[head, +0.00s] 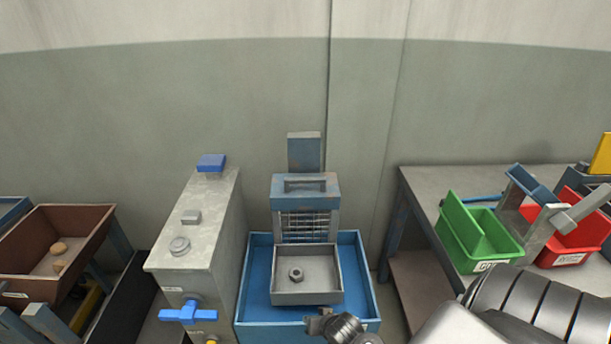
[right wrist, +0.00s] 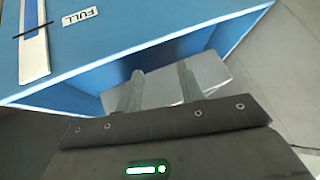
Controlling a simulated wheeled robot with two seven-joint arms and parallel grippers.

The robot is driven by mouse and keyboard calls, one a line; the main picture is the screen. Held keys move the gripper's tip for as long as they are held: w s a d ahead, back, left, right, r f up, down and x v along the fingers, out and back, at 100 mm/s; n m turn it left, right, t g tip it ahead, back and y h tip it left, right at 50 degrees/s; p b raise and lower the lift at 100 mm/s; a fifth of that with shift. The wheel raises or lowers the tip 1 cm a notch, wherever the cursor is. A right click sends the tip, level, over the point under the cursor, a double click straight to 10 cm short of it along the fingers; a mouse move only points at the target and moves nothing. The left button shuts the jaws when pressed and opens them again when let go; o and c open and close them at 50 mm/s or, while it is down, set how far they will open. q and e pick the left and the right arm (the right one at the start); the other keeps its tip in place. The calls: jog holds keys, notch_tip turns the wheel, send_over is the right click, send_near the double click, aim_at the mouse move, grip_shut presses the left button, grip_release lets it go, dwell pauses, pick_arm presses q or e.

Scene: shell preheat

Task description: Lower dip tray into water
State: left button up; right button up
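The dip tray (head: 308,298) is a shallow grey box with a hex nut (head: 296,274) in it. It sits within the outline of the blue tank (head: 356,275), in front of a blue-grey frame with a wire rack (head: 306,226). I cannot make out a water surface. My right gripper (head: 322,322) is at the tank's front edge, just below the tray in the head view. In the right wrist view its two fingers (right wrist: 158,88) stand apart, before a light grey surface, probably the tray (right wrist: 212,75). Contact is unclear. My left gripper is not in view.
A grey metal cabinet (head: 200,230) with a blue valve handle (head: 188,312) stands left of the tank. A brown bin (head: 85,225) is at far left. A table (head: 415,195) at right holds green (head: 475,240) and red bins (head: 580,240). A FULL label (right wrist: 80,17) marks the tank's side.

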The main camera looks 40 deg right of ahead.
jog(key=w+d+r+m+t+h, duration=0.1)
jog(key=w+d+r+m+t, duration=0.1)
jog(key=w+d+r+m, duration=0.3)
jog(key=w+d+r+t, duration=0.1)
jog(key=w+r+t, duration=0.15)
jog(key=r, duration=0.35)
jog(key=w+d+r+m+t+h, duration=0.1)
jog(key=w+d+r+m, duration=0.2)
jog(key=w+r, duration=0.25)
jog(key=m+t+h+p, duration=0.1)
jog(key=m+t, duration=0.3)
jog(key=m, duration=0.3)
send_near(306, 182)
jog(key=p+x, duration=0.1)
jog(key=x, duration=0.9)
jog(key=shift+w+d+p, duration=0.15)
jog(key=shift+w+p, duration=0.15)
jog(key=shift+w, duration=0.1)
jog(key=shift+c, duration=0.5)
grip_shut()
